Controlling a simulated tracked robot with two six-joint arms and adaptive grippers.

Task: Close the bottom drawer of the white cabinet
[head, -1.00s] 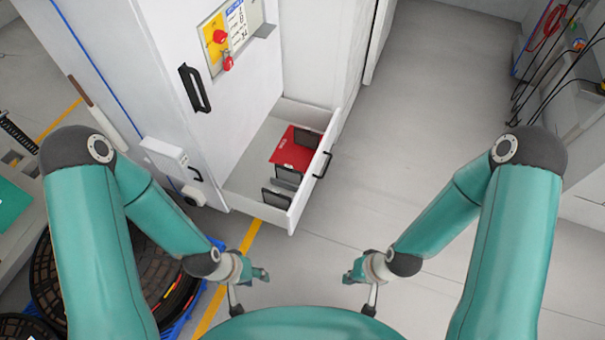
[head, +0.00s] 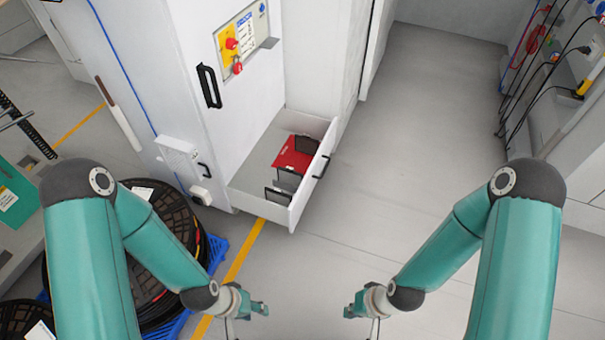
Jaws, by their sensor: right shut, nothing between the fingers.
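The white cabinet (head: 232,124) stands ahead, left of centre. Its bottom drawer (head: 308,187) is pulled out, with a black handle (head: 321,167) on its front. A red item (head: 292,153) and several dark framed pieces lie inside the drawer. My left gripper (head: 262,309) is in front of the drawer, apart from it and nearer to me; its fingers are too small to read. My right gripper (head: 350,311) is to the right of it, shut and empty, also apart from the drawer.
Black reels (head: 165,235) on a blue pallet (head: 217,252) are at the left. A bench with cables (head: 565,75) stands at the far right. The grey floor (head: 420,140) right of the drawer is clear. A yellow line (head: 240,258) runs toward the drawer.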

